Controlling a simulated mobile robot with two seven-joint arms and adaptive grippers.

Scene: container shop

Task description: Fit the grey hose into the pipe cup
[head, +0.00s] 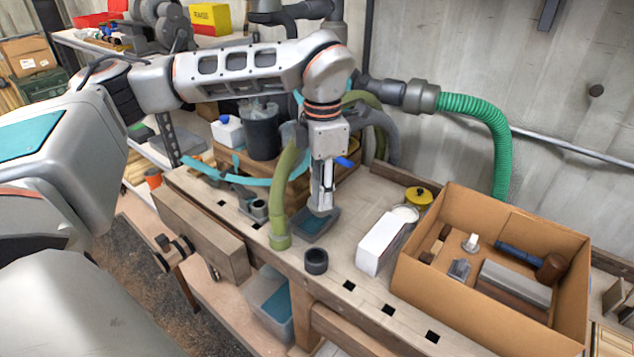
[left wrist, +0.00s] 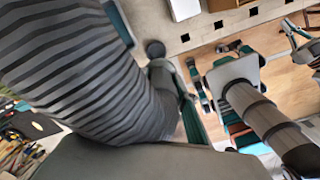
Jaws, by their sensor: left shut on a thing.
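In the left wrist view the ribbed grey hose (left wrist: 85,65) fills the left side, close to the camera. In the head view part of a grey hose (head: 391,140) shows behind my arm; its held end is mostly hidden by the gripper. The pipe cup (head: 316,261), a short dark ring, stands upright on the bench's front edge, apart from the gripper. It also shows in the left wrist view (left wrist: 155,48). My right gripper is not in view.
An olive hose (head: 285,190) hangs left of the gripper. A white box (head: 381,243) and an open cardboard box (head: 420,279) with several items stand to the right. A green hose (head: 492,125) curves along the wall. A vise (head: 200,230) is at the front left.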

